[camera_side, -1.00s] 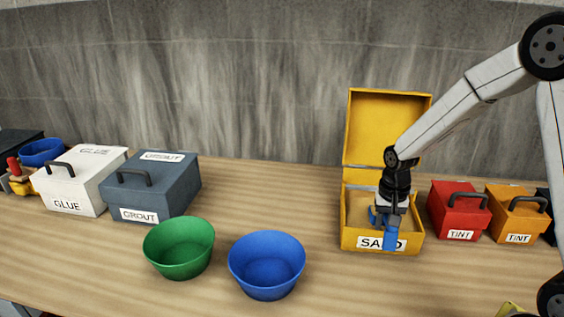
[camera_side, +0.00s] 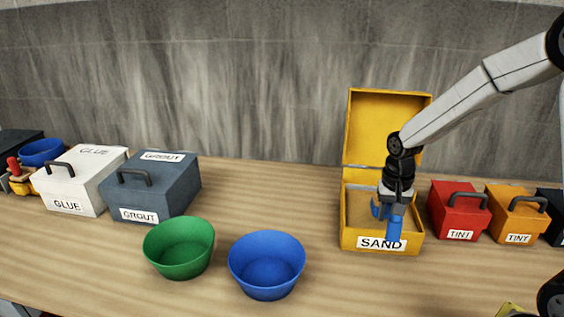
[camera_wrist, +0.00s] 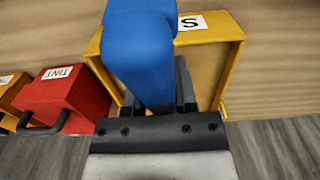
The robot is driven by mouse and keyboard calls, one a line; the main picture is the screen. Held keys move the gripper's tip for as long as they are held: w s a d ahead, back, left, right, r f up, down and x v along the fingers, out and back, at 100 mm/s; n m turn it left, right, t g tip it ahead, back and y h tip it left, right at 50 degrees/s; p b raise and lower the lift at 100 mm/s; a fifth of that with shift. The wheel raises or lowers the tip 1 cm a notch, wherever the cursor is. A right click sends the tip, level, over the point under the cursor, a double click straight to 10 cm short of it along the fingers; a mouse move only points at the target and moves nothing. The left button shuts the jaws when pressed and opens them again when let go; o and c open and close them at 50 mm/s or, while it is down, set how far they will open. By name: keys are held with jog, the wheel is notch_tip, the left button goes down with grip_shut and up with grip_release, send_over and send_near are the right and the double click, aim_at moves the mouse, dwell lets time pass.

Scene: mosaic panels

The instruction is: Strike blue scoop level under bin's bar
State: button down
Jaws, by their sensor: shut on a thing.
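The yellow sand bin (camera_side: 351,232) stands with its lid (camera_side: 385,124) raised at the back and a SAND label on its front. My gripper (camera_side: 391,203) is over the bin, shut on the blue scoop (camera_side: 394,231). The scoop's handle sticks out toward the front of the bin, in front of the label. In the wrist view the blue scoop (camera_wrist: 138,50) fills the middle and hides much of the bin (camera_wrist: 233,30). Whether the scoop holds sand is hidden.
A red tint box (camera_side: 459,212) and an orange tint box (camera_side: 516,215) stand close to the bin's right. A blue bowl (camera_side: 267,265) and a green bowl (camera_side: 179,248) are at front left. Grout (camera_side: 165,187) and glue (camera_side: 80,178) boxes stand further left.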

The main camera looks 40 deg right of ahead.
aim_at(386, 217)
jog(key=shift+r, duration=0.75)
jog(key=shift+f, duration=0.1)
dwell(0.4)
jog(key=shift+w+d+f+t+h, duration=0.15)
jog(key=shift+d+f+h, duration=0.1)
jog(key=shift+f, duration=0.2)
jog(key=shift+s+d+f+t+h, duration=0.15)
jog(key=shift+f+h, duration=0.1)
jog(key=shift+f, duration=0.15)
jog(key=shift+w+f+t+h, duration=0.2)
jog(key=shift+w+f+t, duration=0.1)
jog(key=shift+f, duration=0.3)
jog(key=shift+w+f+t+h, duration=0.2)
jog(key=shift+f+t, duration=0.1)
jog(key=shift+f, duration=0.3)
jog(key=shift+w+d, duration=0.2)
jog(key=shift+d, duration=0.05)
